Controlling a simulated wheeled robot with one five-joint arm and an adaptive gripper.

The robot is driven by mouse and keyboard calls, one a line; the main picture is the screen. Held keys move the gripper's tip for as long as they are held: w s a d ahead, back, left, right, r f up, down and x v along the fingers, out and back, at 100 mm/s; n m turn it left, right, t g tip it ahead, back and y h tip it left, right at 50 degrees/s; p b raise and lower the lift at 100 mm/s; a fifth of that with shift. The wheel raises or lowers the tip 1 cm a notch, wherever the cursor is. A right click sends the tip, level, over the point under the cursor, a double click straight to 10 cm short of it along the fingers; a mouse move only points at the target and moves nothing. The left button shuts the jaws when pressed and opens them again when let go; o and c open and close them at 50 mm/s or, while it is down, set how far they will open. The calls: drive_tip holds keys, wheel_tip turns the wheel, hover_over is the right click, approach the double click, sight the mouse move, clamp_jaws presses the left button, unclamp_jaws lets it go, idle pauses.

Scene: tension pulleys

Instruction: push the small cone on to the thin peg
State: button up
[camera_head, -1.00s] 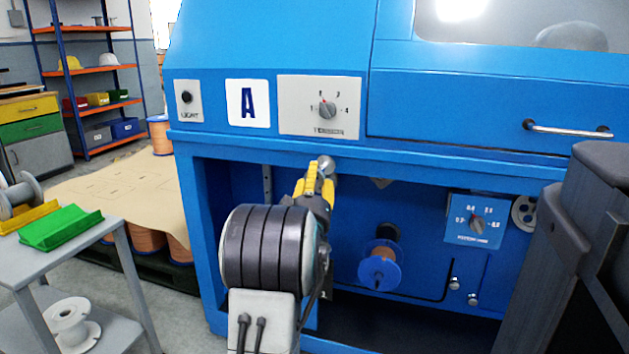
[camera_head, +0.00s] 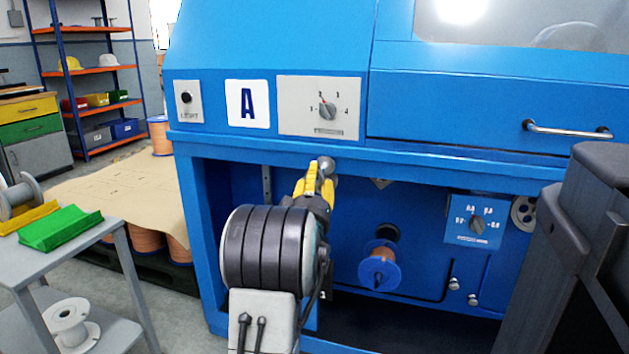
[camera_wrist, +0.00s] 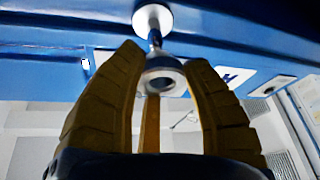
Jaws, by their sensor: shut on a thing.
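My gripper (camera_wrist: 165,62) is shut on the small cone (camera_wrist: 162,78), a grey ring-shaped piece with a dark hole, held between the fingertips. Just beyond it in the wrist view, the thin peg (camera_wrist: 155,38) stands out from a pale round disc (camera_wrist: 152,18) on the blue machine. The cone lines up closely with the peg's near end; I cannot tell whether the peg has entered it. In the head view my gripper (camera_head: 318,182) has yellow fingers and reaches below the machine's ledge, beside a grey round part (camera_head: 327,165). The arm hides the cone there.
The blue machine's ledge (camera_head: 440,165) runs just above my gripper. A copper-wound spool (camera_head: 380,268) with a blue flange sits in the recess at lower right. A dial panel (camera_head: 474,220) is further right. A grey table (camera_head: 70,255) stands at left.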

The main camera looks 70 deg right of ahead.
sight(321, 166)
drive_tip(key=shift+d, duration=0.2)
drive_tip(key=shift+d, duration=1)
drive_tip(key=shift+d, duration=0.5)
idle(0.5)
drive_tip(key=shift+d, duration=1.15)
drive_tip(key=shift+w+d, duration=0.1)
drive_tip(key=shift+d, duration=0.05)
idle(0.3)
idle(0.4)
drive_tip(key=o, duration=1.2)
drive_tip(key=shift+o, duration=0.2)
